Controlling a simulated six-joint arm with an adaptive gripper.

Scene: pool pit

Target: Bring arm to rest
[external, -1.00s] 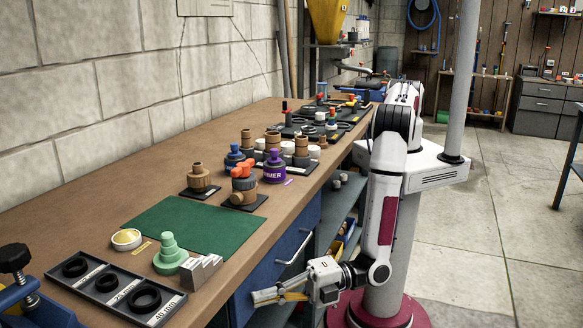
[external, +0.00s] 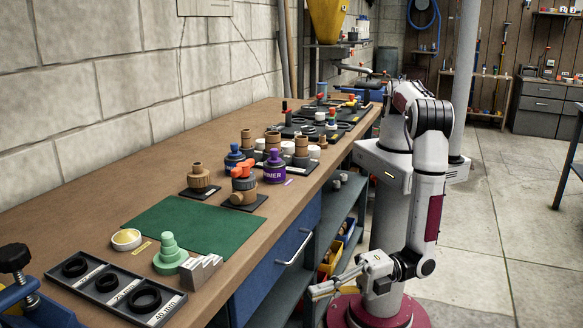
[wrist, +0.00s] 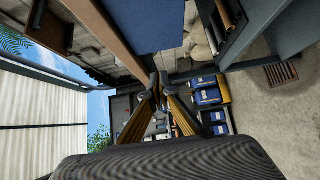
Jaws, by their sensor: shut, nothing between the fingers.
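My gripper (external: 322,290) hangs low beside the bench in the external view, below the bench top and in front of the shelves. It points left, and its fingers are together with nothing between them. In the wrist view the two fingers (wrist: 160,92) meet at their tips. My arm is folded down close to its own base and stands apart from the bench.
The wooden workbench (external: 95,224) holds a green mat (external: 195,226), a ring tray (external: 112,291), a purple primer can (external: 274,168) and several fittings. A blue drawer (external: 275,262) and shelves with bins (external: 346,232) are close to my gripper. Open concrete floor (external: 500,225) lies to the right.

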